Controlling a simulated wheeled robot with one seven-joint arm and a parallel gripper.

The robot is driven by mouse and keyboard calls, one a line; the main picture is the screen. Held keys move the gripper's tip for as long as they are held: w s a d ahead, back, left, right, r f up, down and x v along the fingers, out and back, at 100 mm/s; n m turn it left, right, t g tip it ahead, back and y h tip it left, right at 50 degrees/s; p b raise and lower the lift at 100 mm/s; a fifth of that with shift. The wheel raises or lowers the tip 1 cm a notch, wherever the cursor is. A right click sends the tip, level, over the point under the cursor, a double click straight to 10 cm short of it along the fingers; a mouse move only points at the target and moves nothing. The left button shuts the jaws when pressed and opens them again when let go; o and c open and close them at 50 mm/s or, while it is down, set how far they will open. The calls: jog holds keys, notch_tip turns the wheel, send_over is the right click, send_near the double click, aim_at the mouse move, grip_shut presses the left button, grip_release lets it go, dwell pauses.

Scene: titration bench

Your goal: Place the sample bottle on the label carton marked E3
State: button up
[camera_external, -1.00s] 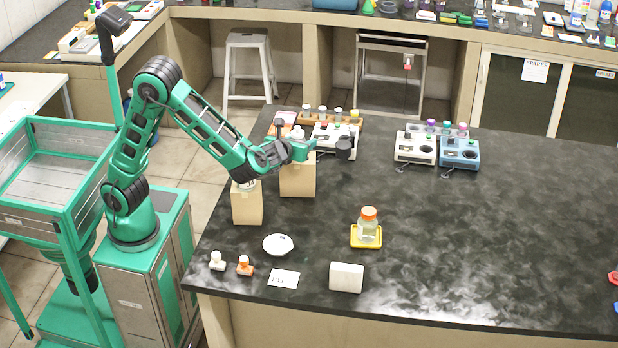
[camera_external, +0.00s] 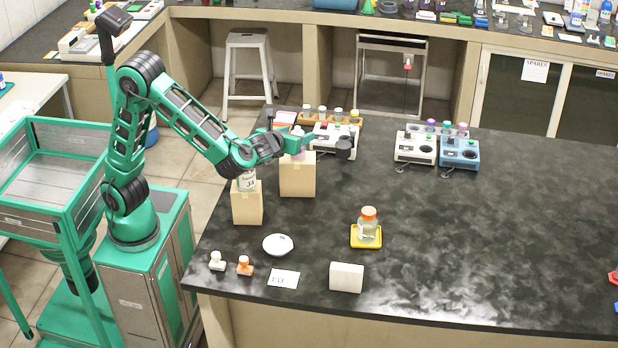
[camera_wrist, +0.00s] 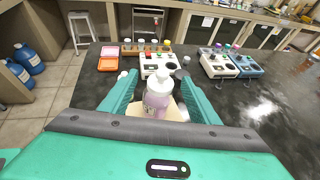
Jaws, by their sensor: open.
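A pump bottle (camera_wrist: 158,98) with a white pump head and pinkish contents stands upright on a brown carton (camera_external: 297,182). My gripper (camera_wrist: 156,76) is open, with one finger on each side of this bottle; I cannot tell whether they touch it. A second brown carton (camera_external: 247,208) to the left carries a white-labelled container (camera_external: 247,181), partly hidden under my arm. A clear bottle with an orange lid (camera_external: 368,222) stands on a yellow tray (camera_external: 377,243). I cannot read an E3 mark on either carton, nor tell which bottle is the sample bottle.
A white dish (camera_external: 278,244), two small stamps (camera_external: 245,265), a marked card (camera_external: 284,279) and a white box (camera_external: 346,277) lie near the front edge. Instruments (camera_external: 416,147) and vial racks stand at the back. The right of the bench is mostly clear.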

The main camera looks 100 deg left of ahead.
jog(key=shift+r, duration=1.8)
